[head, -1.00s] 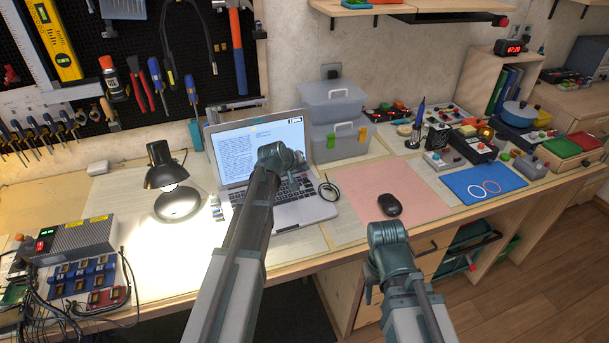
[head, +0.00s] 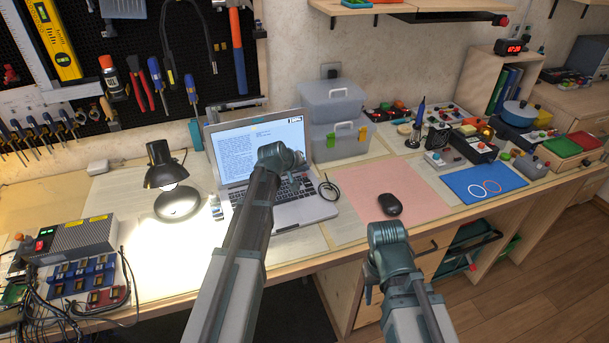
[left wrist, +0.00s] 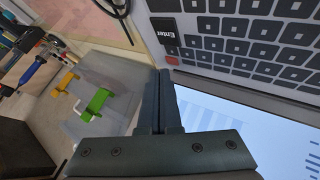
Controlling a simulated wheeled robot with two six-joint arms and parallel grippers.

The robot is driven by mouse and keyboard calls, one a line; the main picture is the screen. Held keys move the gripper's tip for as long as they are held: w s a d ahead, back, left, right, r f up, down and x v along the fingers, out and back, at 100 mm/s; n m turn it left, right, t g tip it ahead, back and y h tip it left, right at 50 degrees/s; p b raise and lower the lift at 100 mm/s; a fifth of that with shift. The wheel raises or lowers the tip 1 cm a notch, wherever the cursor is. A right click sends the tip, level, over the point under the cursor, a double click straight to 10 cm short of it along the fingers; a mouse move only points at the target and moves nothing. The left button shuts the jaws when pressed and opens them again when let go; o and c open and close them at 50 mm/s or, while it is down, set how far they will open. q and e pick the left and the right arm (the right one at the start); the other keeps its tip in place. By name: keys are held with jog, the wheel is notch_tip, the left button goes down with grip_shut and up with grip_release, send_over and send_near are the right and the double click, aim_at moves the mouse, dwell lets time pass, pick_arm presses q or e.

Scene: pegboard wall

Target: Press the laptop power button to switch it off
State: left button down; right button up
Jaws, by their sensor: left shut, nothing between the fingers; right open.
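The laptop (head: 305,212) stands open on the bench, its screen (head: 260,142) lit and showing text. In the left wrist view its keyboard (left wrist: 240,40) fills the upper right. A small reddish-marked key (left wrist: 172,60), which looks like the power button, sits at the keyboard's corner near the Enter key. My left gripper (head: 294,184) is over the keyboard's right side; its fingers (left wrist: 162,75) are shut and empty, tips right beside that key. I cannot tell whether they touch. My right gripper (head: 369,292) is open, low in front of the bench, and mostly hidden by its wrist.
Grey storage boxes (head: 338,145) stand behind the laptop's right side. A black cable (head: 329,190) lies at its right edge. A lamp (head: 165,170) stands to its left.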

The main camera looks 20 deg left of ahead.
pick_arm(q)
jog(key=shift+f, duration=0.35)
jog(key=shift+f+b, duration=0.2)
jog(key=shift+b, duration=0.25)
jog(key=shift+r+p, duration=0.7)
jog(key=shift+p, duration=0.05)
notch_tip(320, 180, up, 6)
jog(key=p, duration=0.6)
dwell(0.3)
